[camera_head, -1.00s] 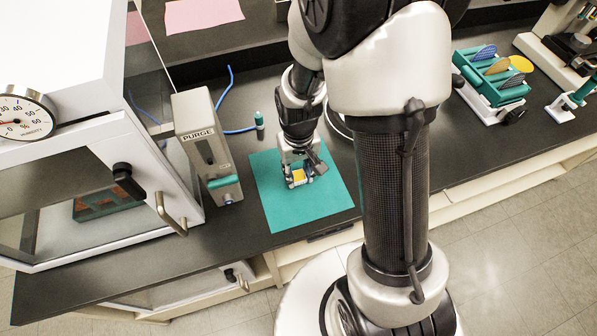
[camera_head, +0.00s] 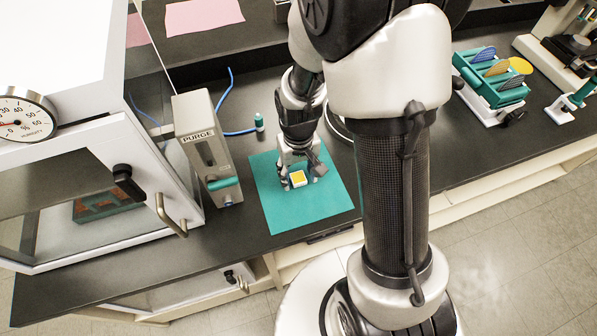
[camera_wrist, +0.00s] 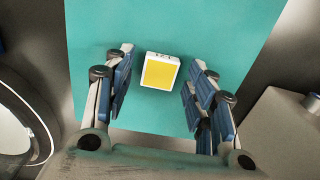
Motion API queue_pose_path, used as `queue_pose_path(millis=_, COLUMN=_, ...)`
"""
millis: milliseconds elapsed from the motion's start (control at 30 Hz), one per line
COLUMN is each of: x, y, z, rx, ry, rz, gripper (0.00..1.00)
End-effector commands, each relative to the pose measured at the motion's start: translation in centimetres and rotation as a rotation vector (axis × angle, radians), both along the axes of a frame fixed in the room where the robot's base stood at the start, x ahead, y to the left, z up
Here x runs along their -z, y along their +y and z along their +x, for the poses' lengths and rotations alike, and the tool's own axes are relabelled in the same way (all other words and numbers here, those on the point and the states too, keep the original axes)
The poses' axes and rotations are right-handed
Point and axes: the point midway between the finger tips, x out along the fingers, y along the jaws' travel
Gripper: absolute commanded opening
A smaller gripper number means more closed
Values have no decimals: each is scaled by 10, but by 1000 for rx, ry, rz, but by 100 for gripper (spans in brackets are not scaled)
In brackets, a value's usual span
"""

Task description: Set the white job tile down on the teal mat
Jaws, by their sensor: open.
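The white job tile (camera_head: 299,178) has a yellow square on its top face. It lies on the teal mat (camera_head: 284,216), near the mat's middle in the head view. The wrist view shows the tile (camera_wrist: 160,71) between the spread fingers, with mat (camera_wrist: 215,30) visible on both sides of it. My gripper (camera_head: 298,180) is low over the mat, around the tile. In the wrist view my gripper (camera_wrist: 158,88) is open, with a gap between each blue finger pad and the tile.
A grey PURGE unit (camera_head: 207,148) with a teal handle stands left of the mat. A small teal-capped bottle (camera_head: 259,121) and a blue tube (camera_head: 228,90) are behind it. A white glass-fronted cabinet (camera_head: 75,190) fills the left. A teal rack of discs (camera_head: 490,82) stands right.

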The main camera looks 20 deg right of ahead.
Motion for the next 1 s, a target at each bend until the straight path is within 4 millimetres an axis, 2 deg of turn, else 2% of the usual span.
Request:
queue_pose_path(millis=500, x=-100, y=0, z=1, rx=0, ry=-4, rz=0, gripper=51)
queue_pose_path(millis=767, x=-127, y=0, z=-1, rx=0, ry=-10, rz=0, gripper=51)
queue_pose_path(millis=867, x=-148, y=0, z=-6, rx=0, ry=-43, rz=0, gripper=51)
queue_pose_path(millis=1000, x=-196, y=0, z=-29, rx=1, ry=-124, rz=0, gripper=51)
